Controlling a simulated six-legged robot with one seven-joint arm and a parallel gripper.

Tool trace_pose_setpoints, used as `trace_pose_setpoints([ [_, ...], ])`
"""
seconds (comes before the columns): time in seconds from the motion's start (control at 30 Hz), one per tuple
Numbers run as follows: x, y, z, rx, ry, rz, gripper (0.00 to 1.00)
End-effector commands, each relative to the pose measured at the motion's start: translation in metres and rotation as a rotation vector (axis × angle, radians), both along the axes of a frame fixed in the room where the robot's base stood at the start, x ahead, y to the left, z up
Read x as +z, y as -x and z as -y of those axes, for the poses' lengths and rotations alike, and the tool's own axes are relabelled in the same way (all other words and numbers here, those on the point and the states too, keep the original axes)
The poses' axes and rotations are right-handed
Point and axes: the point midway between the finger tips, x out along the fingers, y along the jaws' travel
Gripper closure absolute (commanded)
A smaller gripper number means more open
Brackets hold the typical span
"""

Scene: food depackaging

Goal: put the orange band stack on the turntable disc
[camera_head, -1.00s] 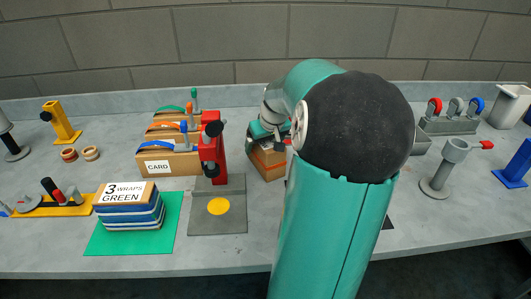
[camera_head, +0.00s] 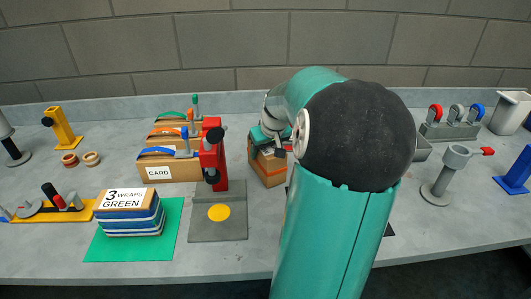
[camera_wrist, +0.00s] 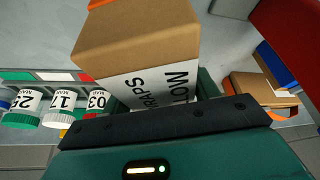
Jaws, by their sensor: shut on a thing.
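The orange band stack (camera_head: 267,166) is a brown block with orange bands, just left of my arm in the head view. My gripper (camera_head: 271,137) is at its top, partly hidden by my wrist. In the wrist view the brown block (camera_wrist: 135,45) with a white, partly covered label sits between my green fingers (camera_wrist: 162,92), which are shut on it. I cannot tell whether it touches the table. A yellow disc (camera_head: 219,212) lies on a grey plate by a red post; I cannot tell if this is the turntable disc. My arm hides the table's middle right.
The red post (camera_head: 213,160) and a CARD box (camera_head: 170,172) stand left of the stack. A labelled stack (camera_head: 128,210) sits on a green mat (camera_head: 172,218). A grey stand (camera_head: 441,180) is on the right. In the wrist view, numbered jars (camera_wrist: 62,107) are at left.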

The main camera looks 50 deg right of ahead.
Motion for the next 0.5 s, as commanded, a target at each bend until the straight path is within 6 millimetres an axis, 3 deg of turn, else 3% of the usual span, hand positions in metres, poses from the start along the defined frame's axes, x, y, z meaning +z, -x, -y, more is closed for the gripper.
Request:
trace_pose_setpoints([
  [0.5, 0.093, -0.001, 0.0, 0.001, 0.004, 0.002, 0.8],
])
